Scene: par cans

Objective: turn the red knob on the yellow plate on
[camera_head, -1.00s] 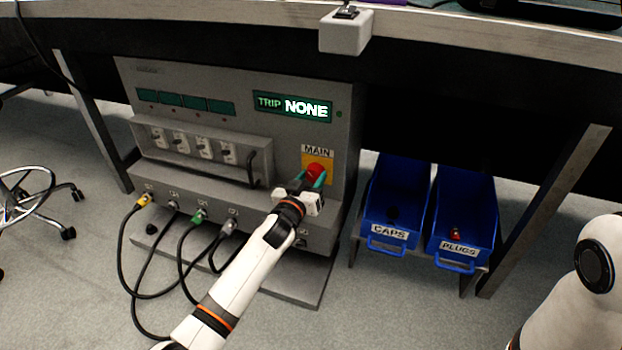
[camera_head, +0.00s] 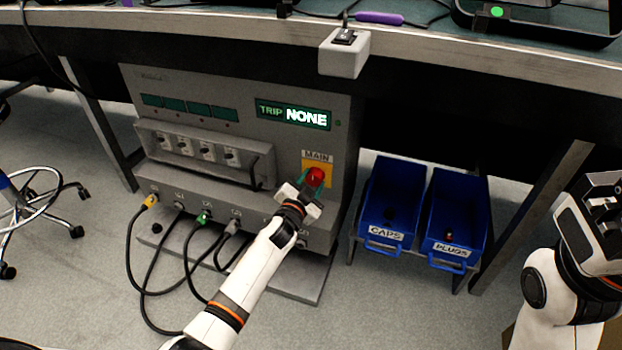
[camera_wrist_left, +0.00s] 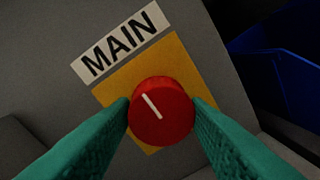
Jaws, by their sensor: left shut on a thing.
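The red knob (camera_head: 315,177) sits on the yellow plate (camera_head: 319,164) under the MAIN label, on the front of a grey cabinet. In the left wrist view the red knob (camera_wrist_left: 161,110) shows face-on, with a white line slanting from upper left to lower right, and the yellow plate (camera_wrist_left: 177,64) is behind it. My left gripper (camera_head: 309,184) is at the knob, its green fingers (camera_wrist_left: 161,118) on both sides, shut on it. My right gripper (camera_head: 604,205) is raised at the right edge, away from the cabinet; its finger gap is not clear.
The display (camera_head: 293,114) reads TRIP NONE. A guard handle (camera_head: 255,172) and switches are left of the knob. Blue bins marked CAPS (camera_head: 384,236) and PLUGS (camera_head: 449,250) stand to the right. Cables hang from the cabinet's lower front. The bench edge (camera_head: 230,28) runs above.

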